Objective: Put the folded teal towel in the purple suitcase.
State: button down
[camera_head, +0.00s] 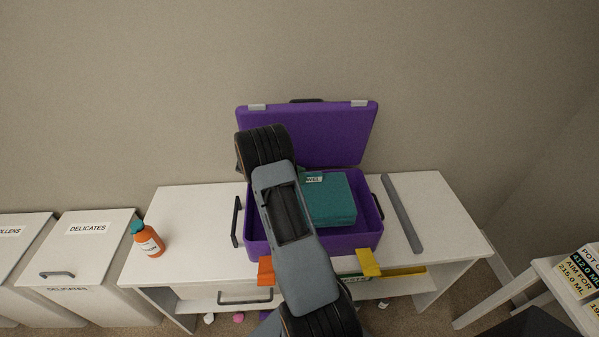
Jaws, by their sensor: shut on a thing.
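The folded teal towel (330,203) is a thick block with a small white label. It appears within the open purple suitcase's outline, toward its right and back; I cannot tell whether it rests on the bottom. The purple suitcase (345,244) stands on the white bench with its lid (310,132) raised against the wall side. My grey and black arm crosses over the suitcase's left half and hides the towel's left edge. My gripper is hidden behind the arm, so its hold on the towel does not show.
A grey bar (403,213) lies right of the suitcase. White bins (85,255) stand at left, and a small white table (570,275) at right. Bare bench top (185,215) shows left of the suitcase.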

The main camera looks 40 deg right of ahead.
jog(key=shift+f+b, duration=2)
jog(key=shift+f, duration=1.7)
jog(key=c, duration=0.8)
grip_release()
jog(key=shift+c, duration=0.2)
jog(key=b+v, duration=0.1)
jog(key=v, duration=1.3)
jog(key=s+a+r+m+t+y+p, duration=0.1)
jog(key=s+a+r+m+t+y, duration=0.35)
jog(key=s+a+r, duration=0.45)
jog(key=s+a+r+m+t+y, duration=0.1)
jog(key=s+a+m+t+y, duration=0.1)
jog(key=s+a+t, duration=0.2)
jog(key=s+a+r+m+t+y+p, duration=0.1)
jog(key=s+a+r+m+t+y, duration=0.1)
jog(key=s+a, duration=0.5)
jog(key=shift+s+a+r+m+t+y, duration=0.3)
jog(key=shift+a+m+t+y, duration=0.5)
jog(key=shift+a, duration=0.25)
